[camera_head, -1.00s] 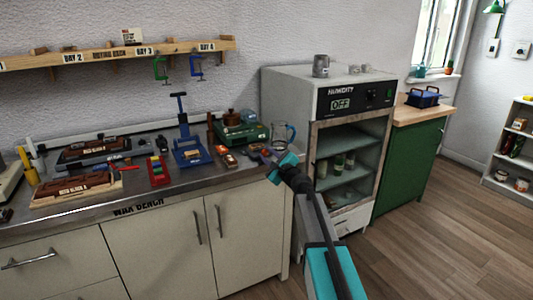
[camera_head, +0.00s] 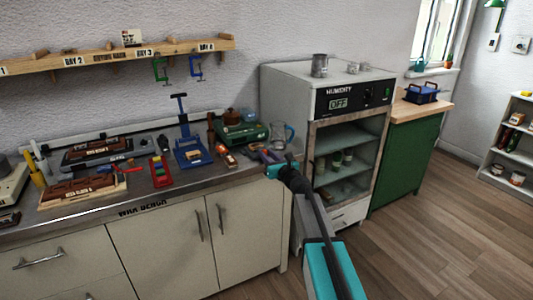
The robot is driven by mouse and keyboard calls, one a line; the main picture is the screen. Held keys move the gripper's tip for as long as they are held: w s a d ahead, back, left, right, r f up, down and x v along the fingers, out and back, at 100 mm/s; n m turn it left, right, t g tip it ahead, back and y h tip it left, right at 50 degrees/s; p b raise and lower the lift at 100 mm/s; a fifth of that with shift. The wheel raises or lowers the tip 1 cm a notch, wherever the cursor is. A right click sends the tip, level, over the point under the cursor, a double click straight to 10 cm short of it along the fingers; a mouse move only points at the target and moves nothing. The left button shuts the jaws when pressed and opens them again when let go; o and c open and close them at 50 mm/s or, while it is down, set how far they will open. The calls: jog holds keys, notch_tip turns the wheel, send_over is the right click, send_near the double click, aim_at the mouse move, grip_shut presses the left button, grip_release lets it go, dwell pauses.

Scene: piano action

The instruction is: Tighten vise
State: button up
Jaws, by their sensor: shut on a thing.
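My gripper (camera_head: 271,166) is at the front right corner of the wax bench, with its teal end showing. It is shut on a small greyish-purple part (camera_head: 268,156) there. This part is small and partly covered by my gripper, so I cannot tell whether it belongs to the vise. A blue tool (camera_head: 191,151) with an upright post and a T-shaped top stands on the bench to the left, apart from my gripper. I cannot clearly make out vise jaws or a screw anywhere.
The metal-topped wax bench (camera_head: 175,190) holds wooden blocks (camera_head: 85,190), a red tray (camera_head: 160,171), a green case (camera_head: 241,131) and a glass jug (camera_head: 283,135) close behind my gripper. The humidity cabinet (camera_head: 335,103) stands right of the bench. Open floor (camera_head: 430,240) lies to the right.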

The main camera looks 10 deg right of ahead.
jog(key=shift+f+m, duration=0.15)
jog(key=shift+m, duration=0.15)
jog(key=o, duration=0.9)
jog(key=shift+o, duration=0.8)
jog(key=shift+s, duration=0.15)
jog(key=b+v, duration=0.1)
jog(key=v, duration=1.2)
jog(key=shift+s, duration=0.25)
jog(key=shift+d, duration=0.1)
